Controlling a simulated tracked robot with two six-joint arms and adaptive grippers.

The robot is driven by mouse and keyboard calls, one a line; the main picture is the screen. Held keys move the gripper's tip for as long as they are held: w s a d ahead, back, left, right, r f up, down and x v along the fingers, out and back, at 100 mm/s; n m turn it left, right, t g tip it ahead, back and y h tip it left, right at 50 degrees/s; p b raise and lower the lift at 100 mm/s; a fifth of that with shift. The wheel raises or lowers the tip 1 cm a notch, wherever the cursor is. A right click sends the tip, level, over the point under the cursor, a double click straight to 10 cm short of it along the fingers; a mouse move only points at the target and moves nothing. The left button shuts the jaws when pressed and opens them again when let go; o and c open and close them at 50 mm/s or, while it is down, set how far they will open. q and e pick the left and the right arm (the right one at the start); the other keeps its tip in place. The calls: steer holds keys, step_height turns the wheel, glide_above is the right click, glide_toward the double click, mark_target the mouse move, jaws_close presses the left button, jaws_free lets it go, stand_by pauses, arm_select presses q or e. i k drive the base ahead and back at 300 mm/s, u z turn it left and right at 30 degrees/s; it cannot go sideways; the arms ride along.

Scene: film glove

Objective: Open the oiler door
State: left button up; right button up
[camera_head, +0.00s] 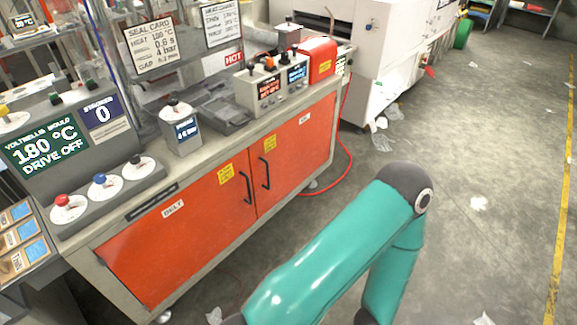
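An orange cabinet under the grey bench has two closed doors with dark vertical handles near their shared middle edge. The left door (190,250) has a white label that seems to read "BELT" and a yellow tag. The right door (300,150) has a small white label too small to read and a yellow tag. I cannot tell which door is the oiler door. The left handle (247,188) and right handle (265,173) are both uncovered. A teal arm of mine crosses the floor in front of the cabinet. Neither gripper is in view.
A red hose (345,165) lies on the floor right of the cabinet. Open floor with litter extends right.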

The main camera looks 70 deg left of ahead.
mark_target(282, 160)
steer(key=z, duration=0.6)
steer(key=i, duration=0.2)
steer(key=u, duration=3.95)
steer(key=i, duration=1)
steer(key=z, duration=0.15)
steer(key=k, duration=0.9)
steer(key=u, duration=0.15)
steer(key=i, duration=0.45)
